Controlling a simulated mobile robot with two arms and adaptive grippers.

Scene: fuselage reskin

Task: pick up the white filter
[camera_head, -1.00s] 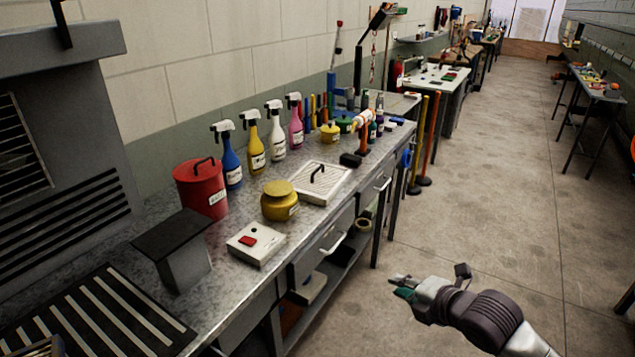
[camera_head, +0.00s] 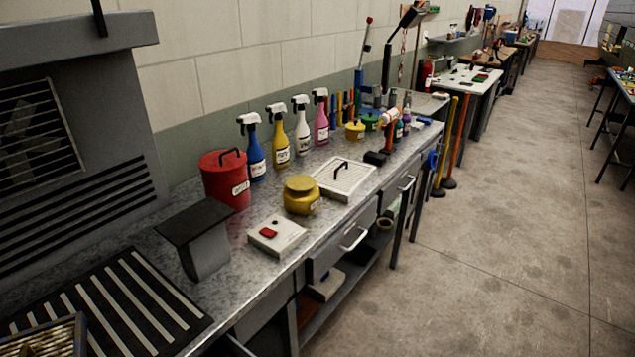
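A flat white square panel with a black handle (camera_head: 331,187) lies on the metal workbench (camera_head: 245,222). It looks like the white filter, but I cannot be sure. A framed piece with pale yellowish ribs (camera_head: 45,342) is partly in view at the bottom left corner, cut off by the picture edge. Neither of my grippers is in view.
A red canister (camera_head: 218,180), a yellow jar (camera_head: 300,199), a white box with a red button (camera_head: 276,238) and several spray bottles (camera_head: 279,143) stand on the bench. A black striped mat (camera_head: 112,310) lies at its near end. The floor (camera_head: 500,250) at right is clear.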

